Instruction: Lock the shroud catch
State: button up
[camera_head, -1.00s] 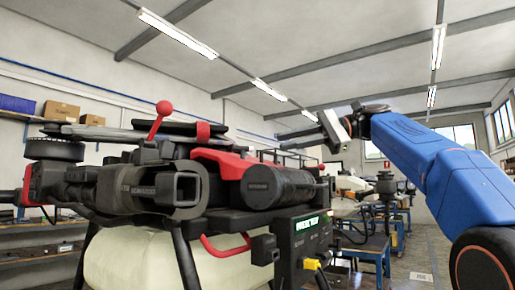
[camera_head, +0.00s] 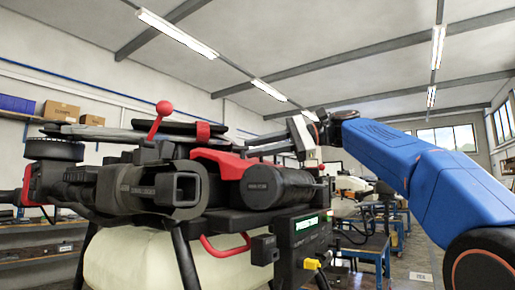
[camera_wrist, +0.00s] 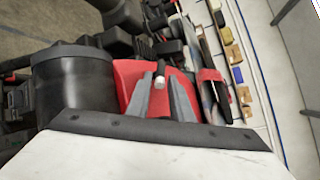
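The drone (camera_head: 120,190) fills the left half of the head view. A red lever with a ball knob (camera_head: 164,107) stands tilted on its top. A red cover piece (camera_head: 225,163) sits beside a black cylinder (camera_head: 275,187); I cannot tell which part is the shroud catch. My gripper (camera_head: 250,147) is open above and behind the cylinder, its fingers pointing left. In the wrist view my gripper (camera_wrist: 162,82) has its fingers apart over a red part (camera_wrist: 128,82). A small pale knob (camera_wrist: 159,82) shows between the fingertips; contact cannot be told.
A black box with a lit green display (camera_head: 306,224) is mounted on the drone's near right side. The pale tank (camera_head: 130,260) hangs below. Benches (camera_head: 365,250) stand behind at right. Shelves with boxes (camera_head: 60,111) line the left wall.

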grip_shut()
jog(key=shift+w+n, duration=0.15)
jog(key=shift+n, duration=0.15)
jog(key=shift+w+a+n+g, duration=0.1)
jog(key=shift+w+n+g, duration=0.15)
jog(key=shift+n+g, duration=0.6)
jog(key=shift+w+n+g, duration=0.25)
jog(key=shift+n+g, duration=0.2)
jog(key=shift+g, duration=0.8)
jog(key=shift+w+a+n+g+h, duration=0.15)
jog(key=shift+n+g+h, duration=0.25)
jog(key=shift+n+g, duration=0.4)
jog(key=shift+w+n+g+h, duration=0.25)
jog(key=shift+n+g+h, duration=0.25)
jog(key=shift+g, duration=0.5)
grip_release()
